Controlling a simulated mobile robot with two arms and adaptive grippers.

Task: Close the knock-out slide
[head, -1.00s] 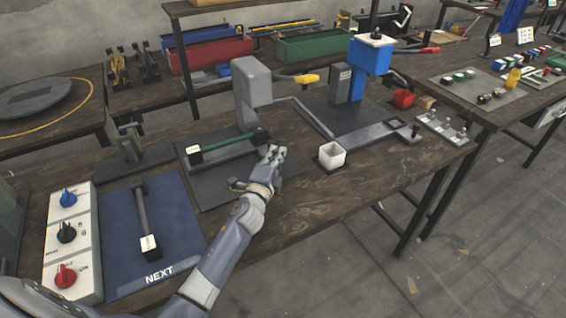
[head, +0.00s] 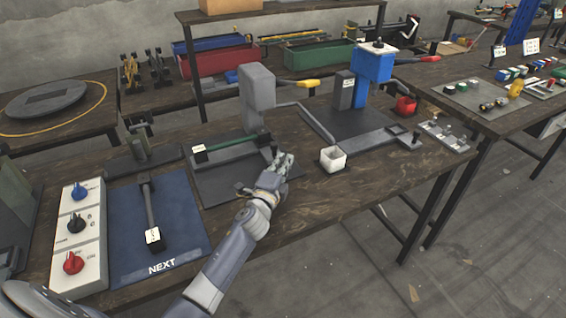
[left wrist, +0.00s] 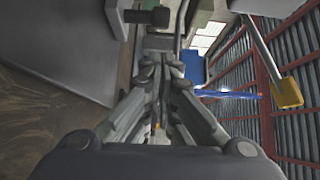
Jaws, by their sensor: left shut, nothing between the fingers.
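My left gripper (head: 284,158) is shut and empty, over the right part of the dark base plate (head: 215,188) of the grey press (head: 257,90). A grey slide-like bar (head: 236,154) lies on that plate with a green rod along it. A dark upright knob (head: 274,151) stands at its right end, close beside my fingertips; I cannot tell whether they touch. How far the slide stands out is unclear. My right gripper is not in view.
The blue press (head: 372,64) has a similar bar (head: 367,146) with a knob. A blue NEXT mat (head: 185,225) and a switch box (head: 76,240) are at the left. The table front near the cup is clear.

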